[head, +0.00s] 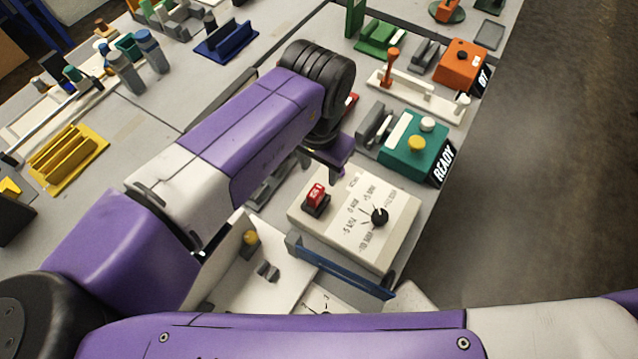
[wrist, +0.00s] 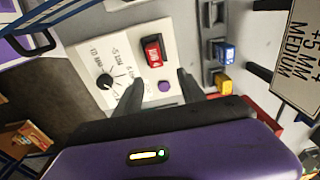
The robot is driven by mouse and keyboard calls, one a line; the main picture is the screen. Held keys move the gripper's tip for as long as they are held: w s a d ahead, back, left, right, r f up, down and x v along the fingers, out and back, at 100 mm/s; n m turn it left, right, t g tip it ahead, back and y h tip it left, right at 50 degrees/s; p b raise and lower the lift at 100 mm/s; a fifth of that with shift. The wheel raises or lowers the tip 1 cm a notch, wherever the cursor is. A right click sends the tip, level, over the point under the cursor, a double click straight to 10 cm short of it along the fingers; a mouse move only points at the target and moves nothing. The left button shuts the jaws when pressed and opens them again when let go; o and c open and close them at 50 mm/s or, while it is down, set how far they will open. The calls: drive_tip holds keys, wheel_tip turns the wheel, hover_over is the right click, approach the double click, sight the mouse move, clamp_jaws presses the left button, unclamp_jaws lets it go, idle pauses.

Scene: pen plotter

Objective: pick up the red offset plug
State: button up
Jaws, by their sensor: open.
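The red offset plug (head: 316,192) sits in a dark socket on the white dial panel (head: 300,222), left of the black knob (head: 379,216). In the wrist view the red plug (wrist: 153,50) has white lettering and stands just beyond my fingertips. My gripper (wrist: 160,76) is open, with one finger on each side below the plug and nothing between them. No contact with the plug shows.
A grey rack beside the panel holds a blue block (wrist: 225,52) and a yellow block (wrist: 220,82). A blue bar (head: 340,268) crosses in front of the panel. A teal READY box (head: 405,157) stands beyond it. A lettered sign (wrist: 298,50) is at the wrist view's right.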

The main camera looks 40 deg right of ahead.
sight(316, 192)
drive_tip(key=shift+s+a+f+y, duration=0.1)
drive_tip(key=shift+s+a+y, duration=0.2)
drive_tip(key=shift+s+a, duration=0.3)
drive_tip(key=shift+w+a+f+p, duration=0.15)
drive_tip(key=shift+f+p, duration=0.25)
drive_tip(key=shift+f, duration=1.5)
drive_tip(key=shift+a+f+p, duration=0.1)
drive_tip(key=shift+f+p, duration=0.25)
drive_tip(key=shift+f, duration=1.55)
clamp_jaws()
